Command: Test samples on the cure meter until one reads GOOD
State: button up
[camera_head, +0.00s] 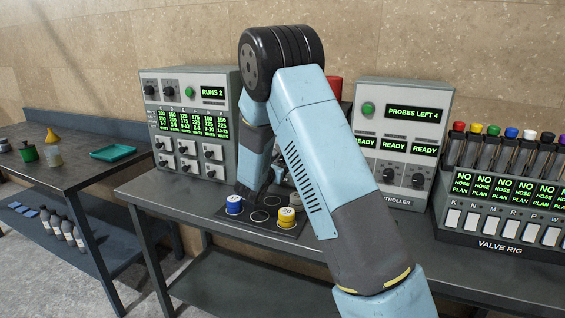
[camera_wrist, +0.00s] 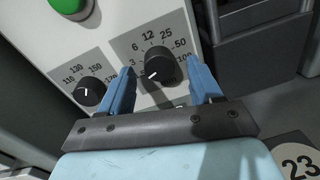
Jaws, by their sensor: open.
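My gripper (camera_wrist: 160,65) is open in the wrist view, its two blue fingers on either side of a black knob (camera_wrist: 157,67) with a scale of 3 to 50 and beyond. Whether the fingers touch the knob I cannot tell. A blue sample (camera_head: 234,205) and a yellow sample (camera_head: 287,217) stand on a dark mat (camera_head: 262,227) with ring marks. In the wrist view a disc marked 23 (camera_wrist: 299,168) shows at the lower right.
A second knob (camera_wrist: 91,91) and a green button (camera_wrist: 69,4) share the panel. A box reading RUNS 2 (camera_head: 212,93) stands left, a controller reading PROBES LEFT 4 (camera_head: 413,112) stands right with READY displays. A valve rig (camera_head: 500,243) is far right. A side table (camera_head: 75,175) holds a teal tray (camera_head: 113,152).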

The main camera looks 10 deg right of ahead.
jog(key=shift+w+d, duration=0.3)
jog(key=shift+w, duration=0.1)
jog(key=shift+d, duration=0.1)
jog(key=c, duration=1)
